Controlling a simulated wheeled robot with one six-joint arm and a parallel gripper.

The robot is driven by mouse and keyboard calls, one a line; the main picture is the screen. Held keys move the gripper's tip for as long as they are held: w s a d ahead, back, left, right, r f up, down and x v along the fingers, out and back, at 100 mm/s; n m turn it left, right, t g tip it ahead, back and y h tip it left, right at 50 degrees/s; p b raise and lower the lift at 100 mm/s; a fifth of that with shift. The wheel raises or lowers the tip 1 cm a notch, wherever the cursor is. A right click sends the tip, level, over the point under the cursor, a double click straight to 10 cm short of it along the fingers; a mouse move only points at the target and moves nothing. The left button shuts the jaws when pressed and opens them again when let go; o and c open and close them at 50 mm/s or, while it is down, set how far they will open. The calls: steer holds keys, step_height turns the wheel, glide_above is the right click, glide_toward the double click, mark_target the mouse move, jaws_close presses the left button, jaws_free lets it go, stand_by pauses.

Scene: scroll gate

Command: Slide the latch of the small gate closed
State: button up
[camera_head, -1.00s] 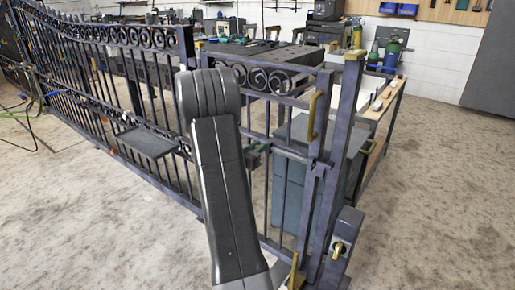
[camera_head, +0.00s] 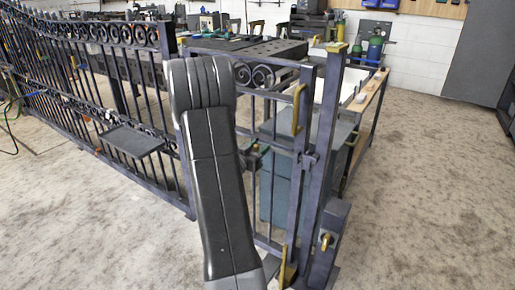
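The small gate (camera_head: 300,190) is dark metal with scrolls (camera_head: 262,76) along its top and a brass pull handle (camera_head: 297,110). It stands beside a post (camera_head: 325,160) with a brass cap (camera_head: 337,47); the two look close together, with a narrow gap. A small dark fitting (camera_head: 309,160), possibly the latch, sits between the gate's edge and the post at mid height. I cannot tell its position. A box with a brass knob (camera_head: 326,241) stands low beside the post. My arm covers the gate's left part; my gripper is not in view.
A longer scroll fence (camera_head: 80,90) with a small dark shelf (camera_head: 132,141) runs off to the left. A grey cabinet (camera_head: 280,190) and a workbench (camera_head: 360,140) stand behind the gate. The floor at right is clear.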

steer(key=p+v, duration=0.2)
steer(key=v, duration=1.1)
steer(key=shift+s+a, duration=0.25)
steer(key=shift+s, duration=0.1)
steer(key=b+x, duration=0.2)
steer(key=x, duration=1.2)
steer(key=shift+w+a, duration=0.3)
steer(key=shift+a, duration=0.25)
